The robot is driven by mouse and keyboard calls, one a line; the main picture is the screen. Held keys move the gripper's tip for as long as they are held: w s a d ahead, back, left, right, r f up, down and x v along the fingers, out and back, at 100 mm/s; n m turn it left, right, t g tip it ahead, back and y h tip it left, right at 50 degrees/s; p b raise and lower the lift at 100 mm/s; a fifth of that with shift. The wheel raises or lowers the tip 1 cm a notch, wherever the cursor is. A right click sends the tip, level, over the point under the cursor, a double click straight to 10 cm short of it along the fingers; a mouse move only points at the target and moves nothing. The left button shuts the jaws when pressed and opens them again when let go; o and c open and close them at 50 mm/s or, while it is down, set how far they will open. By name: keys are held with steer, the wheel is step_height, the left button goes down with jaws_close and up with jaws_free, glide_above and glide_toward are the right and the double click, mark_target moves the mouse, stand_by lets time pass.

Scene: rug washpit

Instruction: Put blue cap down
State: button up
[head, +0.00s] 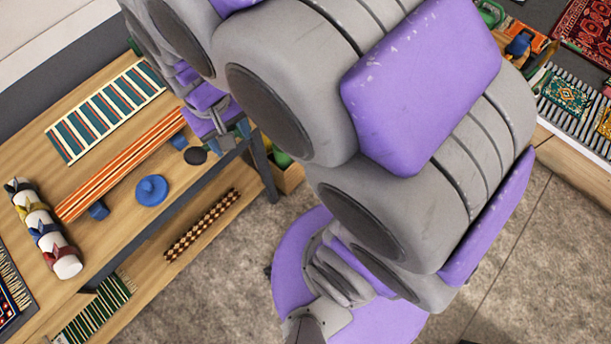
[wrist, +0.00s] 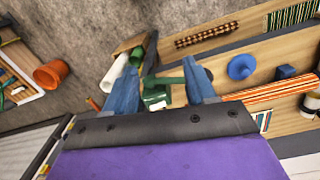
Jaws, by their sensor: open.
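The blue cap (head: 151,190) is a round disc with a raised knob. It sits on the wooden table near its front edge, and also shows in the wrist view (wrist: 241,67), right of the fingers. My gripper (head: 224,136) is at the table's edge, right of the cap and apart from it. In the wrist view my gripper (wrist: 162,78) has its two blue-grey fingers spread, with nothing held between them. A crate with green and white items shows beyond the gap. The arm hides part of the table's right end in the head view.
A striped orange roll (head: 120,178) lies behind the cap on blue supports. A dark disc (head: 195,156) lies between cap and gripper. A white roll with colored ties (head: 45,230) lies left. A lower shelf holds a patterned roll (head: 202,224). An orange pot (wrist: 50,73) stands on the floor.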

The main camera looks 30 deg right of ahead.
steer(key=s+d, duration=0.3)
steer(key=s, duration=0.5)
steer(key=s+d+r+g, duration=0.1)
steer(key=s+d, duration=0.2)
steer(key=s, duration=0.6)
steer(key=shift+d+r+m, duration=0.3)
steer(key=shift+w+a, duration=0.1)
steer(key=shift+a, duration=0.1)
